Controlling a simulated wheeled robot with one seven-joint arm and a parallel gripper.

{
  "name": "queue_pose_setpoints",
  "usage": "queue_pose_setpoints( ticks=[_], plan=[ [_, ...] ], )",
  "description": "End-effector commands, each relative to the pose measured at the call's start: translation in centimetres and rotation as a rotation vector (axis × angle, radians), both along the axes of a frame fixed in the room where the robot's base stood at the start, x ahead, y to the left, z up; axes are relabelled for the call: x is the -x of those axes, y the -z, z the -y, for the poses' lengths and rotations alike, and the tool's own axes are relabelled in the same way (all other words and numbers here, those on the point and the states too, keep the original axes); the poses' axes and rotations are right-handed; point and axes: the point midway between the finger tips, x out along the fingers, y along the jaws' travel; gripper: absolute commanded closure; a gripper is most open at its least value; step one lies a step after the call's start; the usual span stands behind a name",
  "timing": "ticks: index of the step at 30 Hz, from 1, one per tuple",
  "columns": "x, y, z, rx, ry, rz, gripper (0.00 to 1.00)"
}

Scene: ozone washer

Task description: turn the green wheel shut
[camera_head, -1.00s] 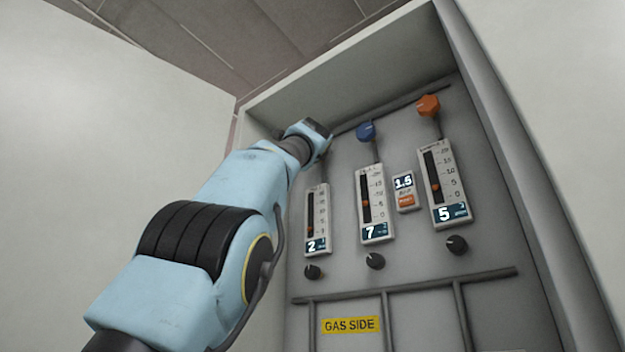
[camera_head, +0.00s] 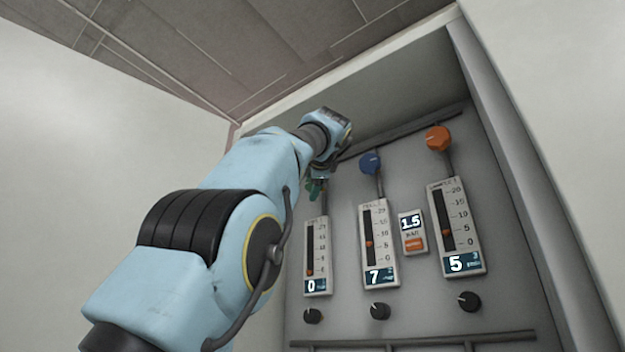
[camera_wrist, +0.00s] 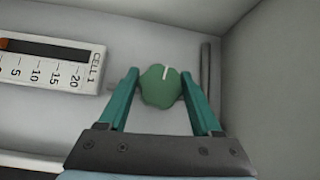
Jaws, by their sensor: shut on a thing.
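The green wheel (camera_wrist: 160,87) is between the two teal fingers of my gripper (camera_wrist: 161,88) in the wrist view. The fingers are shut on its sides. A white mark on the wheel points up in that view. In the head view my gripper (camera_head: 315,188) reaches the top of the left gauge, and my arm hides most of the wheel. The left gauge (camera_head: 316,255) reads 0, with its orange float at the bottom of the scale. The wrist view shows this gauge, labelled CELL 1 (camera_wrist: 95,68).
A blue wheel (camera_head: 370,163) and an orange wheel (camera_head: 438,138) sit to the right, above gauges reading 7 (camera_head: 379,243) and 5 (camera_head: 456,226). A small display (camera_head: 411,231) reads 1.5. Black knobs (camera_head: 380,311) sit below. Cabinet walls enclose the panel.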

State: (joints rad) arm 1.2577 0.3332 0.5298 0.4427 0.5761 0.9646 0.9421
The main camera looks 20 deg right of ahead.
Motion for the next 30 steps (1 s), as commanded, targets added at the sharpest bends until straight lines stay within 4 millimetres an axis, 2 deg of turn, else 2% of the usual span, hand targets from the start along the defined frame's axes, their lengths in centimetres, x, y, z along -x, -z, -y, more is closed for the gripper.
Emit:
queue_pose_setpoints(
  ticks=[1,16,17,24,30],
  plan=[
    [0.11,-0.47,-0.05,0.009,0.003,0.000,0.90],
    [0.09,-0.32,-0.08,0.018,0.003,-0.014,0.90],
    [0.09,-0.32,-0.08,0.018,0.003,-0.014,0.32],
    [0.04,-0.18,-0.05,0.015,0.002,-0.017,0.06],
    [0.03,-0.10,-0.03,0.013,0.001,-0.019,0.06]
  ],
)
